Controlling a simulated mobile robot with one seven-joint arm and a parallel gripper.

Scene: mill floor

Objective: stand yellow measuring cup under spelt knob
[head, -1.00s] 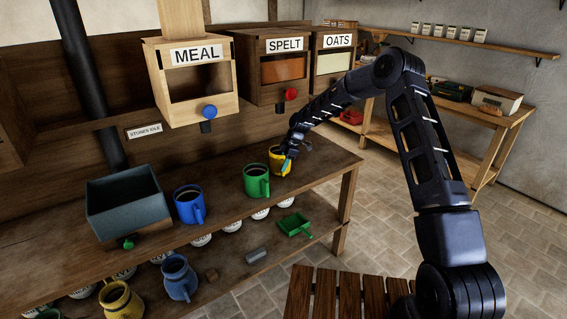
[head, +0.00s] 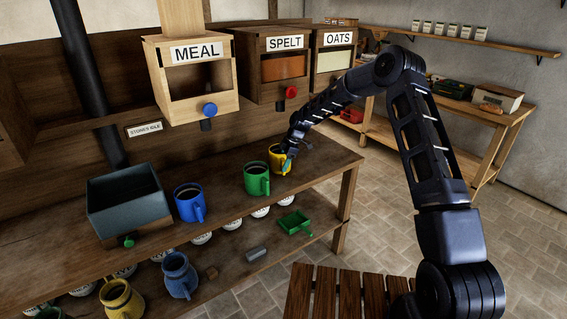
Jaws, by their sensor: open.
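The yellow measuring cup (head: 276,157) stands upright on the upper bench shelf, at the right of the green cup. My gripper (head: 288,160) is open at the cup's right side, by its handle. I cannot tell whether the fingers touch it. The spelt bin (head: 286,68) hangs on the wall above, with its red spelt knob (head: 291,92) on the front. The cup is below the knob and a little left of it in the picture; I cannot tell whether it is directly under the spout.
A green cup (head: 257,180) and a blue cup (head: 190,203) stand to the left on the bench (head: 225,210), beside a grey hopper (head: 128,200). The meal bin (head: 192,90) and oats bin (head: 332,62) flank the spelt bin. The bench's right end is clear.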

